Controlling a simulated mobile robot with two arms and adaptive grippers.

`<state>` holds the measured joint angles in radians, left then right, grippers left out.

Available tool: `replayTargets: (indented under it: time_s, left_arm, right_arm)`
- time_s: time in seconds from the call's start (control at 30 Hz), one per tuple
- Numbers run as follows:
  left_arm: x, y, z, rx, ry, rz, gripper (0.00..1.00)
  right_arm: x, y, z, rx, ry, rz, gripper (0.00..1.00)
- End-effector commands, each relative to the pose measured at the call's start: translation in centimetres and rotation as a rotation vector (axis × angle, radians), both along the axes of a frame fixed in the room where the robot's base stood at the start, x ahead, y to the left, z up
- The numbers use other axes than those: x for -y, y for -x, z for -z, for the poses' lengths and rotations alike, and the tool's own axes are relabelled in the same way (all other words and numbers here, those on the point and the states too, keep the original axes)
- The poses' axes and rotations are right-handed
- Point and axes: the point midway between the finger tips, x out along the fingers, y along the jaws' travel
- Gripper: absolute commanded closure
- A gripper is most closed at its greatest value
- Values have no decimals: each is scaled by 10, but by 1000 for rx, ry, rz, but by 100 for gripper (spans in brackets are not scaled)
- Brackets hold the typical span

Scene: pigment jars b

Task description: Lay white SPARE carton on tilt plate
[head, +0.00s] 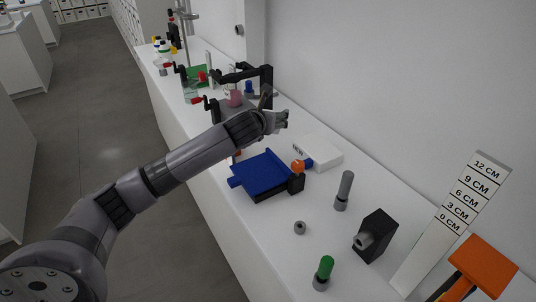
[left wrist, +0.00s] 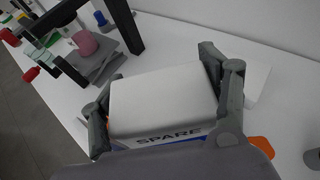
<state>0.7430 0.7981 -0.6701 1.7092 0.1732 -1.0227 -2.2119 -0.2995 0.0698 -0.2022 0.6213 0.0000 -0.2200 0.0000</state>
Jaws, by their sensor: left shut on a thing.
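The white SPARE carton (left wrist: 165,95) is between the fingers of my left gripper (left wrist: 165,92) in the left wrist view, its lettered side facing the camera. In the head view my left gripper (head: 280,121) is over the bench, and I cannot make out the carton there. The blue plate (head: 264,170), which looks like the tilt plate, sits on a black base with an orange knob, nearer the camera than the gripper. A strip of blue (left wrist: 188,143) shows below the carton in the wrist view. My right gripper is not in view.
A white carton marked NEW (head: 318,152) lies beside the blue plate. A black frame (head: 262,82) with a pink jar (head: 235,98) stands behind. A grey cylinder (head: 344,190), a black block (head: 375,236) and a green-topped piece (head: 324,271) stand in front.

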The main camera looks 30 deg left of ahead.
Motion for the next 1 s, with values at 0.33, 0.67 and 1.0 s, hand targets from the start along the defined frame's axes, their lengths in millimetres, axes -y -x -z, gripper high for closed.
replayTargets:
  time_s: [0.33,0.67,1.0]
  left_arm:
    - [0,1,77,-1,1,0,54]
    - [1,1,109,-2,2,1,55]
    - [1,0,128,2,0,1,55]
  right_arm:
    - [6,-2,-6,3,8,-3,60]
    - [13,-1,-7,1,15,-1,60]
    - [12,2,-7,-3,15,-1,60]
